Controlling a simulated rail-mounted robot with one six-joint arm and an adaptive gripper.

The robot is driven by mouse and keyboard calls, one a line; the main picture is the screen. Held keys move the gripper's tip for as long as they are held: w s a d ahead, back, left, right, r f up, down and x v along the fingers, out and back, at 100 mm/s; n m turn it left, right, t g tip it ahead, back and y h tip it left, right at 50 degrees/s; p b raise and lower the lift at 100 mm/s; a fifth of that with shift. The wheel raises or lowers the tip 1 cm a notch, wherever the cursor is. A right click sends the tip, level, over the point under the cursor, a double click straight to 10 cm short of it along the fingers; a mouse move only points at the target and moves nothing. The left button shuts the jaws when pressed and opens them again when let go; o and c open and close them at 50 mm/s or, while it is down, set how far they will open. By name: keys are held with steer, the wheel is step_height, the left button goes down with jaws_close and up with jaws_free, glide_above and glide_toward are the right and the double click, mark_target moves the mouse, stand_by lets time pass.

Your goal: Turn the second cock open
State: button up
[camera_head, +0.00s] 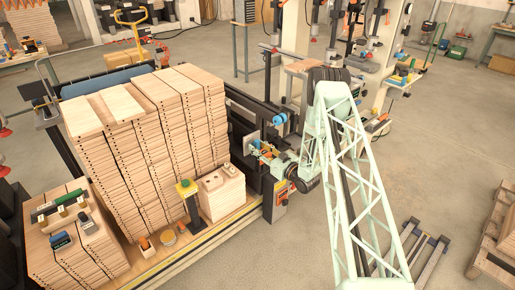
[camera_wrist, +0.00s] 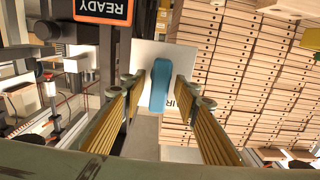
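A blue lever handle (camera_wrist: 160,90) stands lengthwise in the wrist view, in front of a white plate (camera_wrist: 205,55) with partly hidden dark lettering. My gripper (camera_wrist: 161,86) is open, one ribbed yellow finger on each side of the blue handle, with a gap showing on both sides. How deep the handle sits between the fingertips I cannot tell. In the head view my gripper (camera_head: 262,150) is at the machine's side by the white plate (camera_head: 252,144). Blue parts (camera_head: 279,119) show just above it. I cannot tell which cock is the second one.
Tall stacks of drilled boards (camera_head: 160,115) fill the space left of my gripper; they also show in the wrist view (camera_wrist: 245,80). An orange-framed READY sign (camera_wrist: 103,10) is at the upper left there. A yellow-topped post (camera_head: 187,187) stands in front. Open floor (camera_head: 440,150) lies right.

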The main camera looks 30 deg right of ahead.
steer(key=shift+c, duration=0.7)
steer(key=c, duration=0.5)
steer(key=shift+m, duration=0.4)
steer(key=m, duration=0.1)
steer(key=m+b, duration=0.1)
steer(key=m, duration=0.1)
steer(key=shift+d+f, duration=0.15)
steer(key=shift+d, duration=0.05)
steer(key=m, duration=0.2)
steer(key=m+b, duration=0.1)
steer(key=m, duration=0.1)
steer(key=shift+d+f+m, duration=0.1)
steer(key=shift+d+m, duration=0.1)
steer(key=shift+m, duration=0.2)
steer(key=m, duration=0.5)
steer(key=shift+w+d+f, duration=0.1)
steer(key=shift+d+f, duration=0.1)
steer(key=shift+f+m, duration=0.15)
steer(key=shift+m, duration=0.95)
steer(key=shift+f+m, duration=0.1)
steer(key=shift+m, duration=1)
